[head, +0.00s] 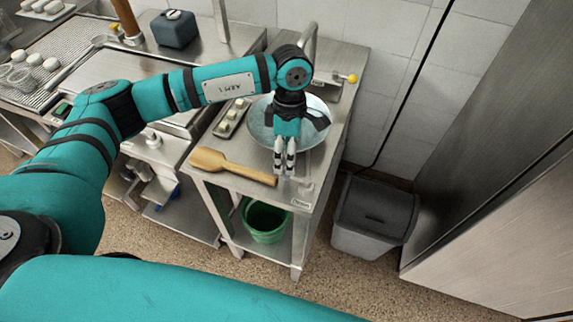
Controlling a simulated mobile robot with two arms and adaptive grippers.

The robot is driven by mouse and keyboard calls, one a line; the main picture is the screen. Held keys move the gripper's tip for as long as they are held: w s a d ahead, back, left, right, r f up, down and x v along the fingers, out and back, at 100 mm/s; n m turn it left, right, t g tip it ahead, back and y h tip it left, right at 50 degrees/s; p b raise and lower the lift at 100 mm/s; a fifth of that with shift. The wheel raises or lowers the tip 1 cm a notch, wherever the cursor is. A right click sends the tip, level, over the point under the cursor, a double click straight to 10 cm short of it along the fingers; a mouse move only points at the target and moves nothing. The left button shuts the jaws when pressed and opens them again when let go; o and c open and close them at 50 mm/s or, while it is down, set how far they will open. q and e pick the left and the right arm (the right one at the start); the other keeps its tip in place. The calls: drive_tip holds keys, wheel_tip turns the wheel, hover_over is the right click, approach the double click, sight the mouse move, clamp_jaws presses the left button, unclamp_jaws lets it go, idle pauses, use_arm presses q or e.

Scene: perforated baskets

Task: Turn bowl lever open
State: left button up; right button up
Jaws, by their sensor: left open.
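A round, pale blue-grey bowl (258,128) sits in the steel counter (335,120), partly hidden by my left arm and gripper. A small lever with a yellow ball end (352,78) stands at the counter's back right, behind the bowl. A small metal fitting (306,185) lies near the front edge beside a white label (300,203); I cannot tell whether it is a lever. My left gripper (284,170) points down over the bowl's front rim, open and empty, its fingers close together. It is well in front of the yellow-ended lever. My right gripper is not seen.
A wooden paddle (232,166) lies along the counter's front left. A small tray (231,117) with pale pieces lies left of the bowl. A curved metal tap (312,45) rises behind. A green bucket (266,222) is below; a grey bin (374,215) stands to the right.

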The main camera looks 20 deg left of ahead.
sight(295, 178)
use_arm(q)
drive_tip(key=f, duration=0.3)
drive_tip(key=shift+s+f+p, duration=0.35)
drive_tip(key=shift+s+f, duration=0.05)
drive_tip(key=shift+d+f, duration=0.1)
drive_tip(key=shift+f, duration=0.35)
drive_tip(key=shift+s, duration=0.1)
clamp_jaws()
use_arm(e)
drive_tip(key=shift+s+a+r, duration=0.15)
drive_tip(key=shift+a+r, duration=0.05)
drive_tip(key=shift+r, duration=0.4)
